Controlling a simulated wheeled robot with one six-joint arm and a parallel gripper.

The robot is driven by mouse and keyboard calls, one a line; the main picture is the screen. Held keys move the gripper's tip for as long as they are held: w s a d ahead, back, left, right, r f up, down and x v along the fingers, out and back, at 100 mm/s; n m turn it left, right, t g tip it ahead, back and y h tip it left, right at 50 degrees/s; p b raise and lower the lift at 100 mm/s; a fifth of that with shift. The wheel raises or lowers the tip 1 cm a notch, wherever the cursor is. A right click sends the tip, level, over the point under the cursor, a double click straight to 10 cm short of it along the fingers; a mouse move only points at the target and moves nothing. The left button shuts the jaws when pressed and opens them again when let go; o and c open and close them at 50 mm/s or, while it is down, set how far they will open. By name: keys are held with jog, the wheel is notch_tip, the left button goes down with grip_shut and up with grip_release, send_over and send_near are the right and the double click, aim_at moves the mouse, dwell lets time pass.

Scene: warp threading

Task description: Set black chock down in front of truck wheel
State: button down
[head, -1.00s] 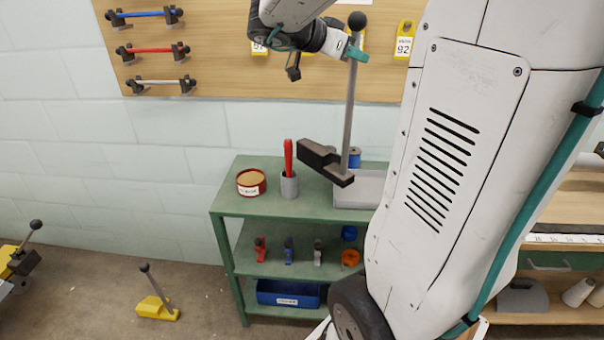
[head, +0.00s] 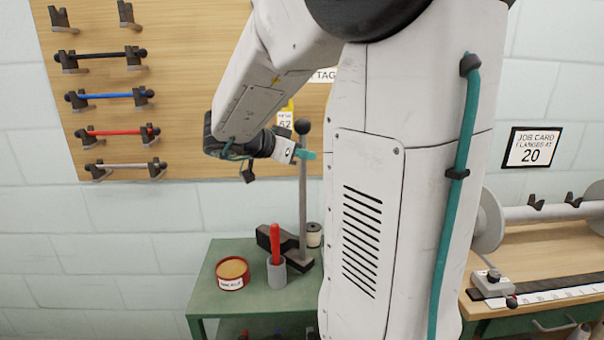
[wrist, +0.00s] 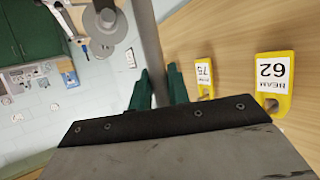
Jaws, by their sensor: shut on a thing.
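The black chock (head: 286,248) is a dark wedge-like block on a tall grey handle with a round dark knob. My gripper (head: 306,154) is shut on the handle just below the knob, and the chock hangs upright in front of the green shelf unit. In the wrist view the teal fingers (wrist: 158,88) close around the grey handle (wrist: 149,45). In that view the block itself is not seen. No truck wheel is in view now.
The green shelf unit (head: 215,300) carries a red tin (head: 232,273) and a grey cup (head: 277,274) holding a red tool. A pegboard (head: 190,110) with coloured rods hangs behind. A workbench (head: 540,255) with a roller stands at right.

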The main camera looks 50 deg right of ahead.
aim_at(300, 167)
jog(key=shift+f, duration=1.85)
jog(key=c, duration=1.3)
grip_release()
jog(key=shift+f, duration=0.1)
